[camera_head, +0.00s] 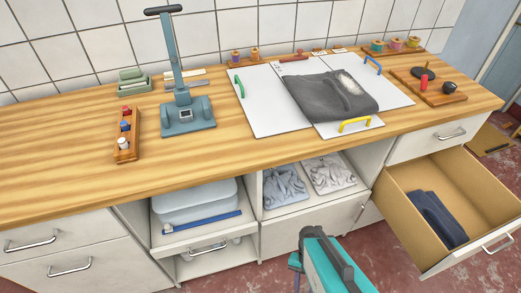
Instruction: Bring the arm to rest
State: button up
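Part of my arm (328,264), teal and dark grey, rises from the bottom edge, right of centre. It stands in front of the cabinets, over the red floor. No gripper fingers can be made out, so I cannot see whether my gripper holds anything. A dark grey folded cloth (325,98) with a pale speckled corner lies on white boards (268,112) on the wooden worktop. The boards have green, yellow and blue handles.
An open drawer (487,190) at right juts out, holding dark blue folded cloth (440,218). A grey-blue upright device (186,112) stands on the worktop (60,150). A shelf below holds a pale bin (195,205). The worktop's left front is clear.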

jog(key=shift+w+d+n, duration=0.15)
jog(key=shift+n, duration=1.1)
jog(key=shift+w+d+n, duration=0.1)
jog(key=shift+w+n, duration=0.05)
jog(key=shift+n, duration=1.1)
